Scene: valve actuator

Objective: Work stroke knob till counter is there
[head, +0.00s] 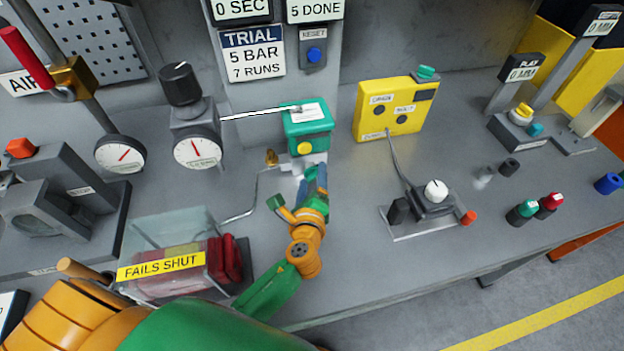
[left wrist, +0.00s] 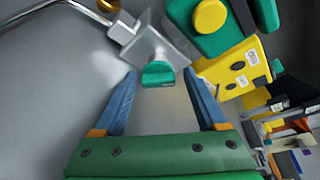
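The counter display (head: 315,10) at the top reads 5 DONE. A sign (head: 252,52) beside it reads TRIAL, 5 BAR, 7 RUNS. A green box with a yellow round button (head: 305,148) stands on the bench; the button also shows in the left wrist view (left wrist: 210,15). A green knob (left wrist: 158,74) on a grey metal block (left wrist: 155,45) lies between my left fingertips. I cannot read a label that names it the stroke knob. My left gripper (head: 315,174) is open with its blue fingers (left wrist: 161,74) on either side of the green knob, gaps showing. My right gripper is not in view.
A yellow box (head: 395,108) and a small panel with a white knob (head: 436,191) stand to the right. A clear cover labelled FAILS SHUT (head: 170,235) is left of my arm. Gauges (head: 198,148) stand behind it. The bench front between arm and panel is clear.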

